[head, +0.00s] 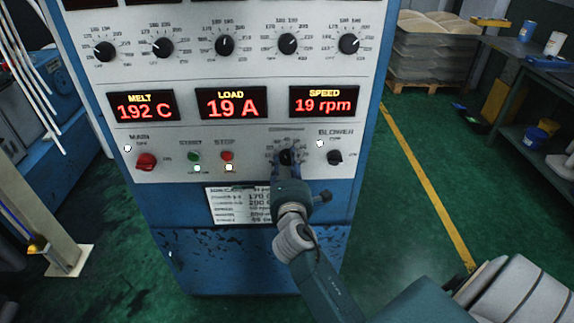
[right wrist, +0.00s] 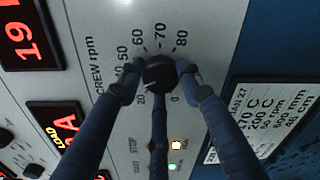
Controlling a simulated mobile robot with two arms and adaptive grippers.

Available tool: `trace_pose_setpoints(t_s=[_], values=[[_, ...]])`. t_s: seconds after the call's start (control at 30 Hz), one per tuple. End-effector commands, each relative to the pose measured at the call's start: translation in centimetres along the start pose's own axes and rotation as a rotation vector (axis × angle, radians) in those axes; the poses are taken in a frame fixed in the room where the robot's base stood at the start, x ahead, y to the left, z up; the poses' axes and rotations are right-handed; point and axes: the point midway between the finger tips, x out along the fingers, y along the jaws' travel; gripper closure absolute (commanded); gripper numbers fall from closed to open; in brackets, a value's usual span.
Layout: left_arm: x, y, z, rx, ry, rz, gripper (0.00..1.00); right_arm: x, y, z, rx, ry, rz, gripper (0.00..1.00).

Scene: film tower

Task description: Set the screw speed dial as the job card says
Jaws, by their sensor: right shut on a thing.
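The screw speed dial is a small black knob (right wrist: 160,72) in the right wrist view, with a printed scale around it; 20, 50, 60, 70 and 80 are readable. I cannot tell where its pointer stands. My right gripper (head: 287,160) has its fingers closed around the knob, one on each side, and it hides most of the dial in the head view. The job card (right wrist: 262,118) is on the panel beside the dial; a 50 rpm line shows on it. The speed display (head: 323,101) reads 19 rpm. My left gripper is out of view.
A red main switch (head: 146,161), green start button (head: 194,155) and red stop button (head: 227,156) sit left of the dial. The black blower switch (head: 335,157) is close on the right. Melt and load displays and a row of other dials are above.

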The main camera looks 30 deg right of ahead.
Motion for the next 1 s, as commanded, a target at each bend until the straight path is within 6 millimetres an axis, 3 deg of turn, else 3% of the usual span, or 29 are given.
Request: trace_pose_setpoints(t_s=[0.6,1.0], values=[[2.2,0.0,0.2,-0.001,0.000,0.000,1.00,0.1,-0.1,0.6,0.568,0.013,0.029,0.91],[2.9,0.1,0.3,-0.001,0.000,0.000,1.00,0.1,-0.2,0.5,0.799,0.024,0.035,0.91]])
